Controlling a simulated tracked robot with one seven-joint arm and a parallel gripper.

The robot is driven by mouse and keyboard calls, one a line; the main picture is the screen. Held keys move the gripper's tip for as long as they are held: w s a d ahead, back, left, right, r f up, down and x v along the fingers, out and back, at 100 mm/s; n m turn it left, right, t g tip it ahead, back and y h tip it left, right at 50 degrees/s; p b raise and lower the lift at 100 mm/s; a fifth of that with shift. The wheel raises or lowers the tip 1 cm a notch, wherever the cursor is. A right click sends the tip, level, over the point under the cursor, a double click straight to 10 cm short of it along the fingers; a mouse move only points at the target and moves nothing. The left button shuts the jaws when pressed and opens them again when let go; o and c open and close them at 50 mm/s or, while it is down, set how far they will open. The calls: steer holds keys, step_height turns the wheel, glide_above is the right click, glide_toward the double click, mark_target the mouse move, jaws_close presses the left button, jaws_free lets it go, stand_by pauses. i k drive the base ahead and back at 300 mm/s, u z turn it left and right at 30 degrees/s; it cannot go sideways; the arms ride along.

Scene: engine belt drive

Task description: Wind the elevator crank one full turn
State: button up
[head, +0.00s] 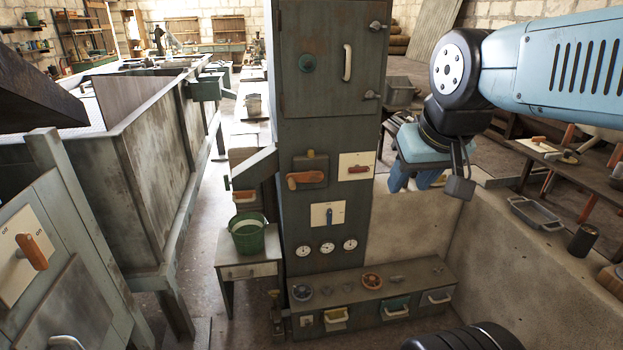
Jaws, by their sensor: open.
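A tall dark green cabinet (290,120) stands in the middle of the head view. On its front, a dark plate carries an orange crank-like handle (305,180), lying roughly level; I cannot tell if this is the elevator crank. To its right, a white plate holds another orange handle (358,169). Below is a white plate with a blue lever (329,215). My gripper (421,180) is open, pointing down with blue fingers, to the right of the cabinet. It is apart from all the handles, and nothing shows between its fingers.
A low ledge (378,283) with knobs and small drawers runs along the cabinet's foot, below three gauges. A green bucket (247,234) sits on a small table at left. An on/off switch panel (28,252) stands at far left. A bench (578,172) stands at right.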

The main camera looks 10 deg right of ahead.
mark_target(310, 177)
steer(key=z, duration=0.85)
steer(key=k, duration=0.95)
steer(key=u, duration=0.9)
steer(key=i, duration=1)
